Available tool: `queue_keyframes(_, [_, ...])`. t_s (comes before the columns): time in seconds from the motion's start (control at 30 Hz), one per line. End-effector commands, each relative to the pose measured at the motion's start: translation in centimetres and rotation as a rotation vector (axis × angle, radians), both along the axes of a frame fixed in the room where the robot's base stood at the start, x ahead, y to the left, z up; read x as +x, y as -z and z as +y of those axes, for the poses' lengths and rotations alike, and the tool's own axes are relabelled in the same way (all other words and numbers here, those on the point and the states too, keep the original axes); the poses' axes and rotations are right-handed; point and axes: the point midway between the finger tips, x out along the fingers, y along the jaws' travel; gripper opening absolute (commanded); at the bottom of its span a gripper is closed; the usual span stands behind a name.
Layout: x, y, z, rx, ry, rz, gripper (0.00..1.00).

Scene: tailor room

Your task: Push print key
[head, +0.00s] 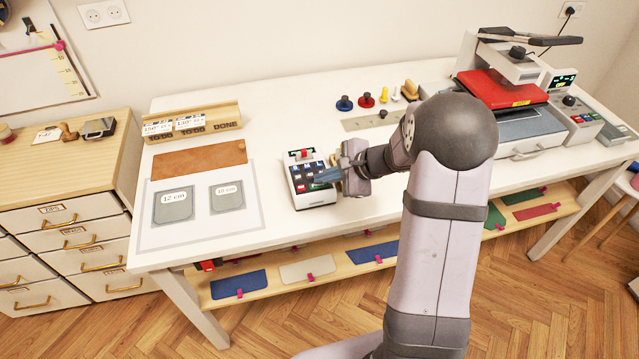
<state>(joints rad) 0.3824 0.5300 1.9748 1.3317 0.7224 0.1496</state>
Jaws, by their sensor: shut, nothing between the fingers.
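A small white label printer (318,198) with dark, red and other coloured keys stands near the middle of the white table. A red part (301,154) shows at its back edge. My gripper (318,178) comes in from the right with its fingers shut and empty. The fingertips are over or just above the printer's keypad and hide some of its keys. Whether they touch a key I cannot tell. The print key cannot be told apart from the others at this size.
Left of the printer lie a mat (150,228) with pocket templates and a brown leather piece (186,159). A wooden card holder (190,122) stands behind them. Coloured knobs (366,99) stand at the back. A heat press (515,100) fills the right end.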

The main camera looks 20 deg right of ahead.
Motion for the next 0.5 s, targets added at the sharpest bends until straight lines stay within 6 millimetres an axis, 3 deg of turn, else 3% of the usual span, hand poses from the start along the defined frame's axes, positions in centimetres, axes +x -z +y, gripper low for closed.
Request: queue_keyframes(0.5, [0.0, -1.2, 0.0, -0.001, 0.0, 0.001, 0.0])
